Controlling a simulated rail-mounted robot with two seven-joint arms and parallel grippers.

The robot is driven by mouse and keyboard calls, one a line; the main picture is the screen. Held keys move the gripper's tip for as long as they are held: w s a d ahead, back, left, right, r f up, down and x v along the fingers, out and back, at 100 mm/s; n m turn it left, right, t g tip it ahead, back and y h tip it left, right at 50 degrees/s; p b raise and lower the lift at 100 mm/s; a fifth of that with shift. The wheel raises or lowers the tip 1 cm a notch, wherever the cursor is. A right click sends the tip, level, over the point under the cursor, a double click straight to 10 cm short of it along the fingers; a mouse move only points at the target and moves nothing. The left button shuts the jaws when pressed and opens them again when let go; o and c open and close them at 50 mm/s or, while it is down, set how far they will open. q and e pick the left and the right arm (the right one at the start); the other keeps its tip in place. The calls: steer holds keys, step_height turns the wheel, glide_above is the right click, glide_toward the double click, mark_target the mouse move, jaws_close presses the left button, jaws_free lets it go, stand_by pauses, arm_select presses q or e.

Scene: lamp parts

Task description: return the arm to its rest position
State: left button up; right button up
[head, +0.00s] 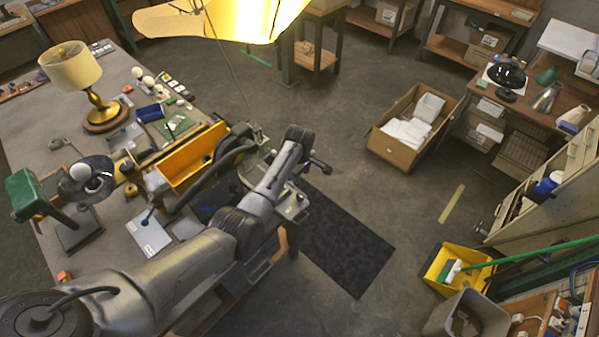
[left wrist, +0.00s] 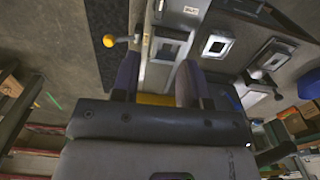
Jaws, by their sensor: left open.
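My left arm (head: 160,285) reaches in from the lower left of the head view, over the near edge of the workbench. Its forearm points up and right, and its gripper (head: 318,165) is small and partly hidden there, past the bench edge above the floor. In the left wrist view the left gripper (left wrist: 156,78) shows two dark fingers spread apart, with nothing between them. A brass table lamp with a cream shade (head: 72,68) stands upright on the bench, well away from the gripper. My right gripper does not show.
The workbench (head: 38,125) holds a yellow bin (head: 188,165), a green-headed lamp (head: 30,195) and small parts. A dark floor mat (head: 345,245) lies right of the arm. A cardboard box (head: 385,140) and a yellow dustpan (head: 440,268) stand on the floor. Open floor lies between them.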

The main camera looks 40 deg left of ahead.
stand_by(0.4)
arm_select(q)
steer(key=w+r+m+t+y, duration=0.1)
steer(key=w+r+m+t, duration=0.2)
steer(key=r+m, duration=0.45)
steer(key=w+r+m+t+y, duration=0.1)
steer(key=w+r+m+t, duration=0.3)
steer(key=r, duration=0.7)
steer(key=s+d+r+m+t+p, duration=0.2)
steer(key=s+d+r+m, duration=0.3)
steer(key=s+r, duration=0.25)
steer(key=s+d+f+m+h+p, duration=0.15)
steer(key=s+d, duration=0.35)
steer(key=s, duration=0.5)
steer(key=s+d+f+m+p, duration=0.15)
steer(key=s+d, duration=0.25)
steer(key=s, duration=0.5)
steer(key=s+f+g+p, duration=0.1)
steer(key=s+f, duration=0.2)
steer(key=s, duration=0.3)
steer(key=s+d+f+g+p, duration=0.1)
steer(key=s+f+g+p, duration=0.1)
steer(key=s+f, duration=0.2)
steer(key=s+d+f+g+p, duration=0.1)
steer(key=s+f+g, duration=0.1)
steer(key=s, duration=0.8)
steer(key=shift+d+f+h, duration=0.2)
steer(key=shift+f+h, duration=0.15)
steer(key=shift+f, duration=0.45)
